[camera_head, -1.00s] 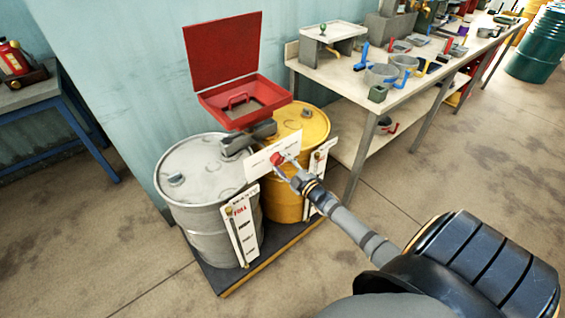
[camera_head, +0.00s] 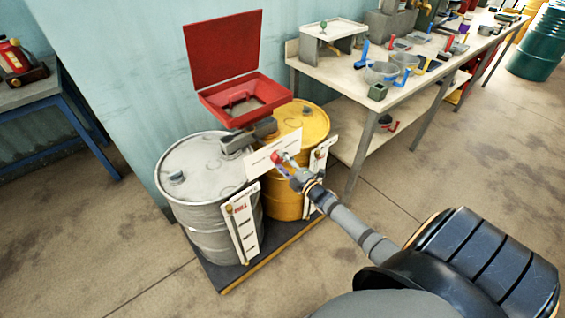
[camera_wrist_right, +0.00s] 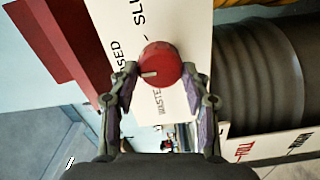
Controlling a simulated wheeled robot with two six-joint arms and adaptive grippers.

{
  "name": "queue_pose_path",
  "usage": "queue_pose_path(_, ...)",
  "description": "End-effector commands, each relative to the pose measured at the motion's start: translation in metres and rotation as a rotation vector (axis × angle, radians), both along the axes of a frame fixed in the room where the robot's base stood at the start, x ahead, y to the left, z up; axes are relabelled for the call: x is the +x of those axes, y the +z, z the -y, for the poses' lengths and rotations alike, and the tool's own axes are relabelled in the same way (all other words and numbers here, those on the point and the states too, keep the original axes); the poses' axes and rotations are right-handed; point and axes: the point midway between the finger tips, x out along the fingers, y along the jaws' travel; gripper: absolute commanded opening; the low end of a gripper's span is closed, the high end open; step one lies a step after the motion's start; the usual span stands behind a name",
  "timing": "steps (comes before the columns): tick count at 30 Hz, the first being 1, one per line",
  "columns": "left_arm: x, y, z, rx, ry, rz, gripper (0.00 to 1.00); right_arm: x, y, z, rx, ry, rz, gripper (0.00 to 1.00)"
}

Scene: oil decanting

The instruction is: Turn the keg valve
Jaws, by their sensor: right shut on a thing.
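The keg valve is a round red knob (camera_head: 276,157) on a white lettered plate (camera_head: 259,165) in front of the drums. In the right wrist view the knob (camera_wrist_right: 160,62) has a pale pointer mark toward its lower left. My right gripper (camera_head: 284,163) is at the plate. In the right wrist view its two fingers (camera_wrist_right: 159,70) are on either side of the knob, shut on it. The grey drum (camera_head: 202,205) and yellow drum (camera_head: 284,205) stand side by side below a red open-lidded funnel box (camera_head: 245,101). My left gripper is not in view.
The drums stand on a low dark pallet (camera_head: 232,280). White gauge boards, one on the grey drum (camera_head: 243,222), flank the plate. A workbench (camera_head: 345,88) with tools stands at the right, a blue-legged table (camera_head: 38,102) at the left. The floor in front is clear.

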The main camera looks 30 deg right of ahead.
Motion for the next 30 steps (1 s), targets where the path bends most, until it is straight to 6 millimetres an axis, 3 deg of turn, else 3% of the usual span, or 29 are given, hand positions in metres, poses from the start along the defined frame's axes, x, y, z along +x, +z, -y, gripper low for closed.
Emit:
queue_pose_path(6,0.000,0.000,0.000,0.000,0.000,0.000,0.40,-0.001,-0.001,0.000,0.001,-0.001,-0.002,0.16)
queue_pose_path(7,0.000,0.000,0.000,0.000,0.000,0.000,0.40,-0.001,-0.001,0.000,0.001,-0.001,-0.002,0.52)
queue_pose_path(11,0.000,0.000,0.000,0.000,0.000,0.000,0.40,-0.001,-0.001,0.000,0.001,-0.001,-0.002,0.69)
queue_pose_path(22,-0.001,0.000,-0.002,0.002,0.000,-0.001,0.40,-0.005,-0.001,0.001,0.002,0.000,-0.002,0.71)
queue_pose_path(26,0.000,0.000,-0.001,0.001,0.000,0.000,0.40,-0.028,-0.002,0.002,0.002,0.002,-0.006,0.71)
queue_pose_path(30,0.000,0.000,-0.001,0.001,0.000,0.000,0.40,-0.063,-0.002,0.005,-0.001,0.003,-0.006,0.71)
